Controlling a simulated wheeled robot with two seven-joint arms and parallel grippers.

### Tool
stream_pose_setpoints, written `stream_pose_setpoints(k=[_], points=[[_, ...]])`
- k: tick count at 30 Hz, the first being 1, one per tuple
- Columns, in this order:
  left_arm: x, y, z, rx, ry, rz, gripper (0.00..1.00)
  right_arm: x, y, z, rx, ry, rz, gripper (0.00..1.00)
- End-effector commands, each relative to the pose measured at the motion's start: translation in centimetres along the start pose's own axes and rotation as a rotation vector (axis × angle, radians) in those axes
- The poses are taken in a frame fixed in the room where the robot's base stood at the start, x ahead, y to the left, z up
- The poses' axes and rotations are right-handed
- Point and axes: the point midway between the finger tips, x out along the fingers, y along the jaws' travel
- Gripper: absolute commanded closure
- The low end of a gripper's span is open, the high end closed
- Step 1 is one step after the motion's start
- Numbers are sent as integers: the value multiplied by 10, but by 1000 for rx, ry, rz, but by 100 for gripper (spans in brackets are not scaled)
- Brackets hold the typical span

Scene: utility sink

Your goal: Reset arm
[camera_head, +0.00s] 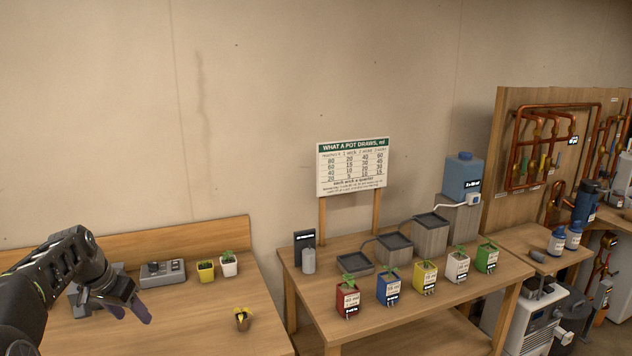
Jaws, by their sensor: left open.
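My left gripper (132,311) shows at the lower left of the head view, its arm coming in from the left edge. It is open and empty, above the left wooden table (200,325), with its fingers pointing down and right. My right gripper is not in view.
A grey box with knobs (163,273) and two small plant pots stand at the left table's back. The middle table (420,314) holds several coloured plant pots, grey containers, a blue tank (460,178) and a sign (352,166). Copper pipes line a board at right.

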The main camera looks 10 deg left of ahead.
Motion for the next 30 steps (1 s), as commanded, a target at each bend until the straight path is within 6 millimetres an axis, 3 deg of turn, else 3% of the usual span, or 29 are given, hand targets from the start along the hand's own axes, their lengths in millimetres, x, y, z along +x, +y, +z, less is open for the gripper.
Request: stream_pose_setpoints(k=[11, 17, 20, 24, 26, 30], points=[[88, 50, 22, -20, -32, 52, 44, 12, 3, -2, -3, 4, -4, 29], [163, 104, 54, -42, -64, 100, 44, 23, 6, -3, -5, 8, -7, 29], [212, 147, 86, -60, -90, 133, 44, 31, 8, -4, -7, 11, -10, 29], [276, 218, 147, -92, -134, 182, 44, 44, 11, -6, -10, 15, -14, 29], [297, 248, 178, -106, -156, 202, 44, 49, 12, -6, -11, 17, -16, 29], [332, 317, 259, -142, -211, 246, 44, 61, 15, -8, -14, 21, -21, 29]])
